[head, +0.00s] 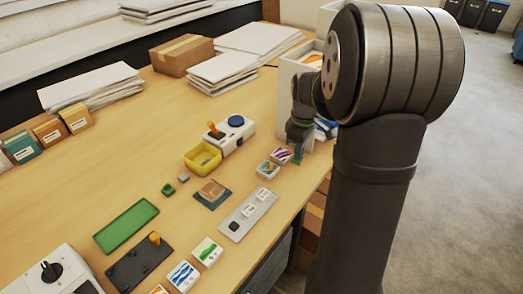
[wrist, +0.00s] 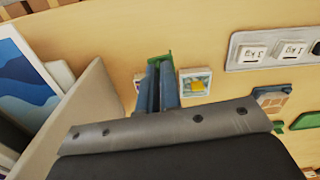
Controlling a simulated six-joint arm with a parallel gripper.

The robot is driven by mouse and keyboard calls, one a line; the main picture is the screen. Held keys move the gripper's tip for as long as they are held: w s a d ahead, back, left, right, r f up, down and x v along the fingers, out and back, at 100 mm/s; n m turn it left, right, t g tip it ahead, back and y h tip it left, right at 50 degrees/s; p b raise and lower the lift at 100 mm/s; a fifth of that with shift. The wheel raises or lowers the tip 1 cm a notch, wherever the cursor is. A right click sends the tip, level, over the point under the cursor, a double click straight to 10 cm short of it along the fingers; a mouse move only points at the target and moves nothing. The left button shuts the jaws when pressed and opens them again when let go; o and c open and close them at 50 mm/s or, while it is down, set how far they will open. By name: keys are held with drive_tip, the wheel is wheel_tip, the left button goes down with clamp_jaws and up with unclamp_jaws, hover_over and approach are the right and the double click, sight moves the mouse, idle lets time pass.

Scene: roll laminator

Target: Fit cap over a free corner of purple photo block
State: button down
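The purple photo block (head: 281,155) lies on the table near its right edge, white with a purple striped top. My gripper (head: 297,158) is pointed down right beside it. In the wrist view the two blue-grey fingers (wrist: 162,85) are close together, with a small green piece (wrist: 160,57), seemingly the cap, at their tips. The fingers hide most of the purple block in the wrist view; only a sliver shows at their left. I cannot tell whether the green piece touches the block.
Another photo block (head: 267,169) with a yellow mark sits close by; it also shows in the wrist view (wrist: 196,84). A grey plate (head: 234,222) with white weights lies nearer. A white bin (head: 287,85) stands behind the gripper. A yellow tray (head: 202,160) is to the left.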

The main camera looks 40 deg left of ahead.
drive_tip(key=w+d+f+m, duration=0.3)
drive_tip(key=d+f+m, duration=0.3)
drive_tip(key=d, duration=0.3)
drive_tip(key=w+d+f+m, duration=0.3)
drive_tip(key=d+f+m, duration=0.35)
drive_tip(key=d, duration=0.25)
drive_tip(key=w+d+f+m, duration=0.45)
drive_tip(key=d+m, duration=0.25)
drive_tip(key=d, duration=0.3)
drive_tip(key=s+a+r+n, duration=0.3)
drive_tip(key=s+a+r, duration=0.1)
drive_tip(key=a+r, duration=0.85)
drive_tip(key=s+a+r+n, duration=0.35)
drive_tip(key=a+r, duration=0.55)
drive_tip(key=a, duration=0.7)
drive_tip(key=s+a+f+n, duration=0.2)
drive_tip(key=a+n, duration=0.7)
drive_tip(key=n, duration=0.2)
drive_tip(key=shift+d+f, duration=0.15)
drive_tip(key=shift+f, duration=1.3)
drive_tip(key=shift+d+f, duration=0.15)
drive_tip(key=shift+f, duration=1.3)
